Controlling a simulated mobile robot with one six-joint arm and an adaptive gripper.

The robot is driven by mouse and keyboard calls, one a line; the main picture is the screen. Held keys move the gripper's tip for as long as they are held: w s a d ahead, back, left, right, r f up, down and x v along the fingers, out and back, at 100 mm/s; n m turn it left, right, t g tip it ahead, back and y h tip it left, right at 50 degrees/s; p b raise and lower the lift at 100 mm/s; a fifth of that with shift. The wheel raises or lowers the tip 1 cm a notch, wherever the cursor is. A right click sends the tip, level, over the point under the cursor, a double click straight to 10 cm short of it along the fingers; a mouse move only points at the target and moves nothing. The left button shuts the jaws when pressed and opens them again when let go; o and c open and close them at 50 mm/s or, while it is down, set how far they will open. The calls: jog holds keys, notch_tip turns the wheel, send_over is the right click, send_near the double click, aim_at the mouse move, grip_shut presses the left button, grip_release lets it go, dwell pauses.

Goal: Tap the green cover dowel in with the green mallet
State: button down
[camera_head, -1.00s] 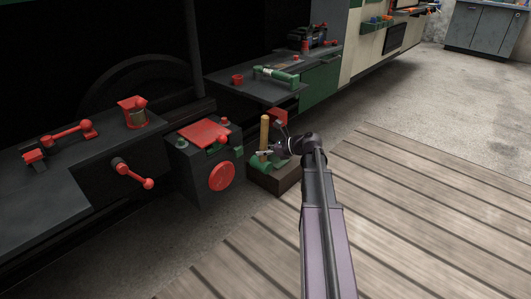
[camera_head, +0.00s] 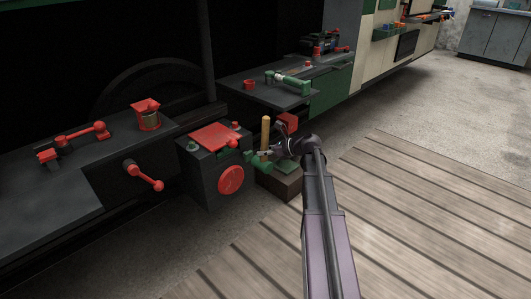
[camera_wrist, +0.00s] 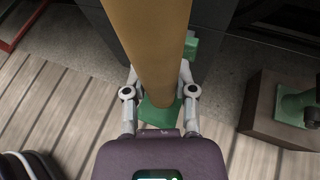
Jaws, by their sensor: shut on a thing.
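My gripper (camera_wrist: 160,95) is shut on the green mallet. Its tan handle (camera_head: 265,130) stands upright and rises toward the camera in the wrist view (camera_wrist: 152,40). Its green head (camera_wrist: 160,114) is below the fingers and also shows low in the head view (camera_head: 258,162). The mallet is just right of a dark box (camera_head: 205,180) with a red top plate (camera_head: 214,137). I cannot tell which is the cover dowel.
A brown block (camera_head: 281,184) with a green holder (camera_wrist: 298,105) stands on the floor right of the mallet. Red fittings (camera_head: 150,115) and a green tool (camera_head: 288,83) lie on dark benches. The slatted floor (camera_head: 400,210) is clear.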

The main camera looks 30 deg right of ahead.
jog(key=w, duration=0.1)
jog(key=w+a, duration=0.1)
jog(key=w, duration=0.1)
jog(key=shift+s+d, duration=0.2)
jog(key=shift+s, duration=0.35)
jog(key=shift+s+d, duration=0.2)
jog(key=shift+s, duration=0.35)
jog(key=shift+s, duration=0.25)
jog(key=w, duration=0.2)
jog(key=w+a, duration=0.1)
jog(key=shift+w+a, duration=0.1)
jog(key=shift+w, duration=0.25)
jog(key=shift+s+d, duration=0.15)
jog(key=shift+s, duration=0.45)
jog(key=shift+s+d, duration=0.15)
jog(key=shift+s, duration=0.4)
jog(key=shift+s+d, duration=0.3)
jog(key=shift+s, duration=0.5)
jog(key=shift+s+d, duration=0.3)
jog(key=shift+s, duration=0.45)
jog(key=shift+s+d, duration=0.3)
jog(key=shift+s, duration=0.5)
jog(key=shift+r, duration=0.1)
